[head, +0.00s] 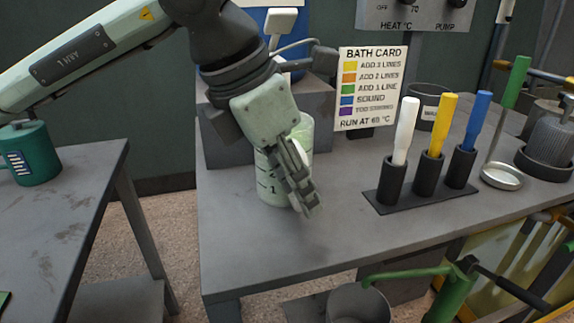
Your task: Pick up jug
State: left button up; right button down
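The jug (270,186) is a pale green, see-through measuring vessel with dark level marks and numbers. It stands upright on the grey bench near its left front. My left gripper (305,207) points down at the jug's front right side, its dark fingers overlapping the jug in the head view. I cannot tell whether the fingers touch the jug or close around part of it. The gripper body hides part of the jug's top. My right gripper is not in view.
The grey bench (330,222) holds a bath card (366,85), a holder with white, yellow and blue-handled tools (432,155), and a green-handled ladle (502,175). A grey block (225,140) stands behind the jug. A green canister (32,155) sits on the left table (70,205).

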pick_arm(q)
jog(key=shift+d+f, duration=0.1)
jog(key=shift+f, duration=0.15)
grip_shut()
jog(key=shift+w+r, duration=0.1)
